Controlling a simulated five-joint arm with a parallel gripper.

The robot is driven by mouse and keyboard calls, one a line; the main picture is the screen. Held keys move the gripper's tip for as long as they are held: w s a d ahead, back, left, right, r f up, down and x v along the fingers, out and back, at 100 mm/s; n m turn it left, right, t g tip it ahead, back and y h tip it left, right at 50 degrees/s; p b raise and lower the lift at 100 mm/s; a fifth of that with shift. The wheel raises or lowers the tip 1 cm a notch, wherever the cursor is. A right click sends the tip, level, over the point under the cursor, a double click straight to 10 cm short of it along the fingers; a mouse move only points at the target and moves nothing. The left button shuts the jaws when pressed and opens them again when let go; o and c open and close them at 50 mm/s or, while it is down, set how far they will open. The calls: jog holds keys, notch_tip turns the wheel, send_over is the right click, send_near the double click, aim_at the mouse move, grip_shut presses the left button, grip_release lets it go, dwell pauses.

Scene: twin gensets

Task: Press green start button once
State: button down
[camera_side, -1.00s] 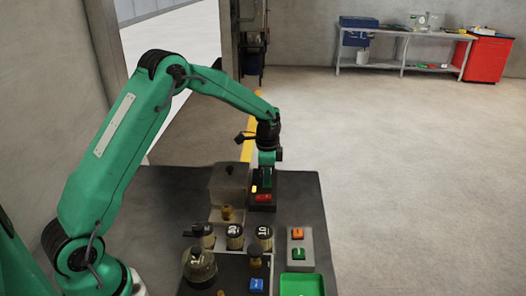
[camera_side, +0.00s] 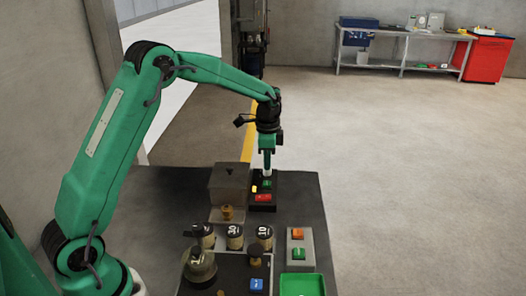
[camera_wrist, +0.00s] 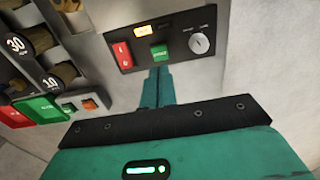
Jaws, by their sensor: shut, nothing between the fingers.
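A dark control panel (camera_side: 263,206) stands on the dark bench. In the wrist view, its face holds a green button (camera_wrist: 159,52) with lettering, a red rocker switch (camera_wrist: 122,54), a lit amber lamp (camera_wrist: 144,31) and a round selector knob (camera_wrist: 199,44). The green button also shows in the side view (camera_side: 267,184). My gripper (camera_side: 267,173) points down just above this button, its fingers shut and empty. In the wrist view, the fingertips (camera_wrist: 159,69) appear just below the button, which is not covered. A gap shows between them in the side view, though contact is hard to judge.
A grey box with an orange button (camera_side: 297,234) and another green button (camera_side: 299,253) stands at the front right. Numbered dark knobs (camera_side: 235,231), a grey block (camera_side: 230,185) and a green tray (camera_side: 303,284) are nearby. The air above the panel is free.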

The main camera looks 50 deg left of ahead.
notch_tip(320, 180, up, 6)
dwell(1.0)
jog(key=shift+r, duration=0.1)
jog(key=s+d+r+n+t, duration=0.35)
jog(key=s+r, duration=0.75)
jog(key=s, duration=0.4)
jog(key=s+d+f+n+t, duration=0.2)
jog(key=s+n, duration=0.3)
jog(key=s, duration=1)
jog(key=shift+d+f, duration=0.15)
jog(key=shift+d, duration=0.4)
